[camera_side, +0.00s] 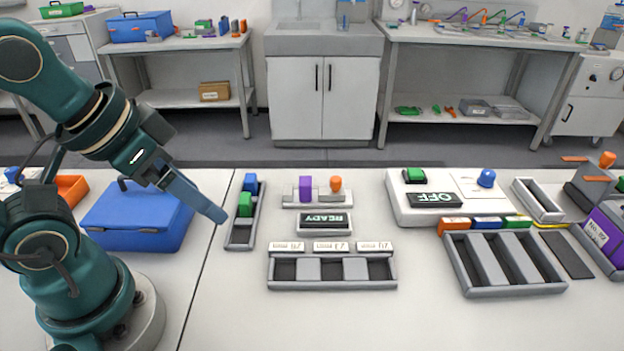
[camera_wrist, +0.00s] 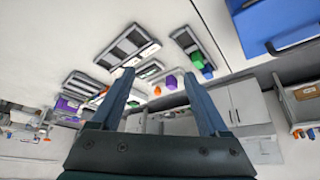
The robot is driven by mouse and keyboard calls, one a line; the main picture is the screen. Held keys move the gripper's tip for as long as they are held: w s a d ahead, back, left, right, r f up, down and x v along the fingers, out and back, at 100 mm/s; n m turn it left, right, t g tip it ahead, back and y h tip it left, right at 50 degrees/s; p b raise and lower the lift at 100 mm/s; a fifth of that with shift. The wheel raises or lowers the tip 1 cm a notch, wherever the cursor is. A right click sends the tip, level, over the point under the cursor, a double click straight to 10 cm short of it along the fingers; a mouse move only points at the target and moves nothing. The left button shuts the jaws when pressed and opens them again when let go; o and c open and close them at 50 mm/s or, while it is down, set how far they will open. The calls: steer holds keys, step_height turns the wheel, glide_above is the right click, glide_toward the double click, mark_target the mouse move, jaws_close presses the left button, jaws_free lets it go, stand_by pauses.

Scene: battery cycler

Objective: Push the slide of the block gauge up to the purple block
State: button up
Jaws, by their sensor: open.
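The block gauge (camera_side: 320,203) is a light grey rail near the middle of the table. The purple block (camera_side: 305,189) stands upright at its left part. The slide with an orange knob (camera_side: 336,184) sits to the right, with a visible gap between it and the block. In the wrist view the purple block (camera_wrist: 171,82) and orange knob (camera_wrist: 157,91) show between the fingers, farther off. My gripper (camera_side: 219,215) is left of the gauge, above the table and apart from it. In the wrist view my gripper (camera_wrist: 160,75) has its fingers spread, with nothing between them.
A grey tray (camera_side: 240,236) with a green block (camera_side: 245,204) and a blue block (camera_side: 251,183) lies between my gripper and the gauge. A READY display (camera_side: 324,224) and a slotted tray (camera_side: 332,285) lie in front of the gauge. A blue box (camera_side: 135,222) is at left.

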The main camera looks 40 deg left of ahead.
steer(key=shift+w+r, duration=0.15)
steer(key=shift+c, duration=1)
steer(key=w+r+t, duration=0.2)
steer(key=w+r, duration=0.3)
steer(key=w, duration=0.2)
steer(key=g, duration=0.3)
glide_above(335, 179)
steer(key=s, duration=0.2)
step_height(335, 179, down, 13)
steer(key=shift+r, duration=0.1)
steer(key=shift+x, duration=2.5)
steer(key=shift+s, duration=0.1)
jaws_close()
